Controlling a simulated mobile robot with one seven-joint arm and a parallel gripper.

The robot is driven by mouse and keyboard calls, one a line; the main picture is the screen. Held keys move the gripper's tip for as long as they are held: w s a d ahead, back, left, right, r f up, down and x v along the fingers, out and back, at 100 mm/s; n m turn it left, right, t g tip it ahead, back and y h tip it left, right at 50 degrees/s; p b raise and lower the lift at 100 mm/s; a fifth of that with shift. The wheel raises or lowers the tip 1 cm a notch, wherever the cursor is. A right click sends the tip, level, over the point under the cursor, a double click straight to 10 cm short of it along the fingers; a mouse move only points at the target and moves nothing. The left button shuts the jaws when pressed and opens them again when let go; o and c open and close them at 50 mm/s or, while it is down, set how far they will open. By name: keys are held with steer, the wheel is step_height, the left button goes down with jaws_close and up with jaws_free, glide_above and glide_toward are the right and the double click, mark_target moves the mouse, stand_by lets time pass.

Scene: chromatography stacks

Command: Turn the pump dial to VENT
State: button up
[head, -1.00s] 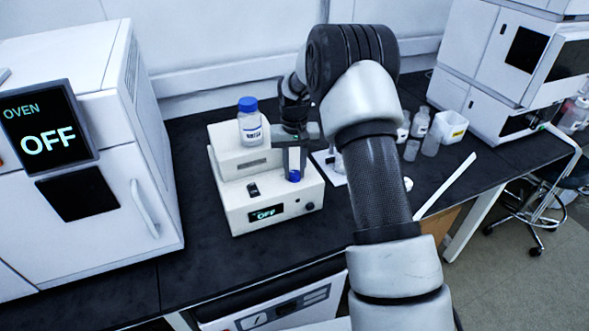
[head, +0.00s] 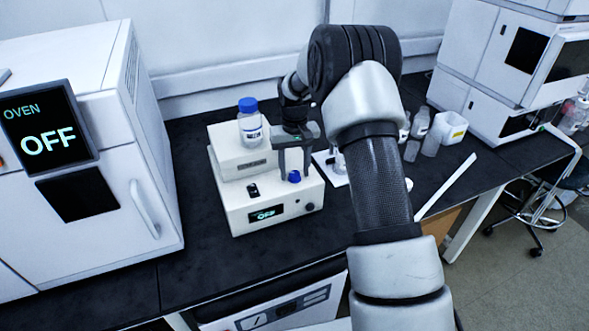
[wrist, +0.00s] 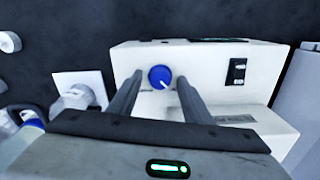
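The pump (head: 240,205) is a white stepped box on the black bench, with a small display reading OFF. Its dial (head: 294,177) is a small blue knob on the lower step. In the wrist view the dial (wrist: 159,74) shows a white pointer mark toward the lower right. My gripper (head: 293,168) is over the pump, pointing down, with its fingers apart. In the wrist view one finger is on each side of the dial, with gaps showing. I cannot tell how far the fingertips are above the pump's top.
A blue-capped bottle (head: 249,122) stands on the pump's upper step, close to my gripper. An oven (head: 85,150) reading OFF stands at the left. Several small bottles and a white tub (head: 450,128) stand to the right. The bench in front of the pump is clear.

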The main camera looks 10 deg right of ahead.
mark_target(294, 173)
step_height(294, 173, up, 18)
steer(key=p, duration=0.1)
steer(key=shift+f, duration=0.25)
stand_by(0.4)
